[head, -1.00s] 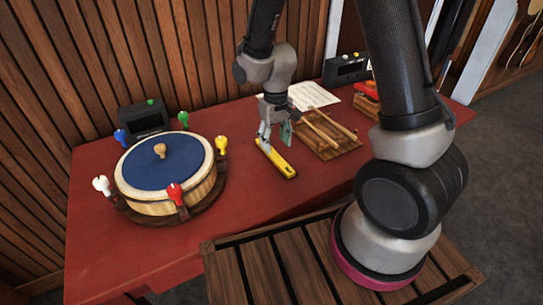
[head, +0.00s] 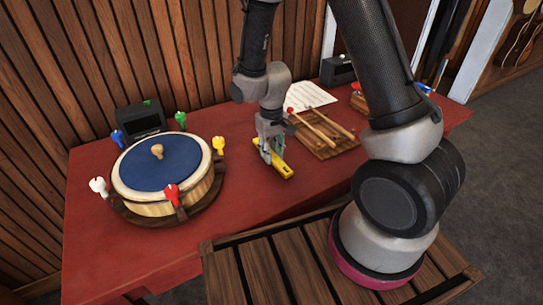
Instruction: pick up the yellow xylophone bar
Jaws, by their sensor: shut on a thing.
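The yellow xylophone bar (head: 286,170) lies on the red table, left of the wooden tray, in the head view. My gripper (head: 271,157) points down over the bar and is shut on it. The fingers cover part of the bar's middle and far end; its near end shows dark marks. The bar appears at table height; I cannot tell whether it touches the table.
A wooden tray (head: 329,154) with mallets stands just right of the bar. A drum with a blue top (head: 146,172) and coloured pegs stands left. A paper sheet (head: 309,97) and dark boxes (head: 338,70) lie behind. The red table (head: 243,205) is clear in front.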

